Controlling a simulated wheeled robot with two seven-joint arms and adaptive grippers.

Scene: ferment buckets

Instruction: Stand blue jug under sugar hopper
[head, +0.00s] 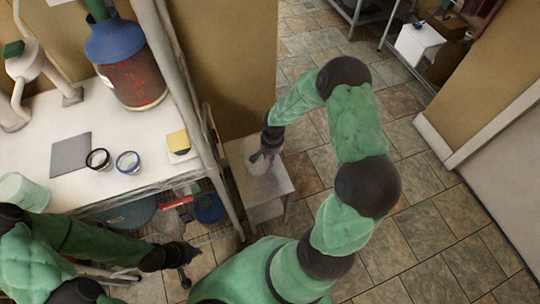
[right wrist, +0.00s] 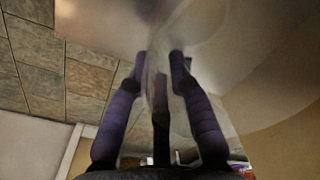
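No thing is plainly a jug. A small blue-rimmed round vessel (head: 128,162) stands on the white worktop, and a blue bucket (head: 208,208) sits below it. Which is the blue jug, I cannot tell. A white funnel-like machine (head: 25,62) at the far left may be the sugar hopper. My right gripper (head: 262,157) is low over a small white stand (head: 270,186), at a pale, clear-looking object (head: 257,165). In the right wrist view its fingers (right wrist: 162,58) flank a blurred translucent shape; grip is unclear. My left gripper (head: 188,258) hangs below the worktop's front edge, fingers unclear.
A large blue-topped jar of dark red contents (head: 135,78) stands at the worktop's back. A black-rimmed round vessel (head: 97,158), grey mat (head: 71,155), yellow block (head: 178,142) and pale green tub (head: 24,192) share the worktop. A rack post separates worktop and stand. Tiled floor (head: 420,225) is clear at right.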

